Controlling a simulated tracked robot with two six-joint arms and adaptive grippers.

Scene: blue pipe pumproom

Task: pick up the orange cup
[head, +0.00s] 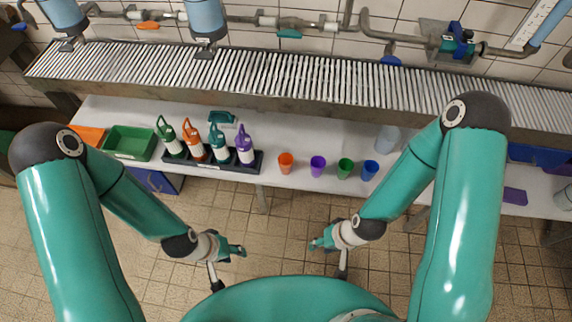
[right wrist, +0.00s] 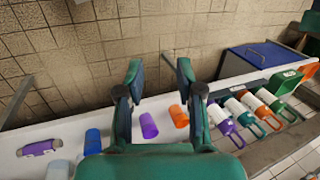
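The orange cup (head: 286,162) stands upright near the front edge of the white table, leftmost in a row of cups. It also shows in the right wrist view (right wrist: 179,116), beyond the right finger's inner side. My right gripper (head: 319,240) is in front of the table, apart from the cup. Its two fingers are spread and empty in the right wrist view (right wrist: 159,70). My left gripper (head: 236,247) is also in front of the table, left of the cup and apart from it. Its fingers look spread, with nothing between them.
Purple (head: 317,166), green (head: 345,168) and blue (head: 370,170) cups stand right of the orange one. A dark tray (head: 258,167) of colored bottles is to the left, beside a green crate (head: 130,142). A roller conveyor (head: 300,80) runs behind. Floor in front is clear.

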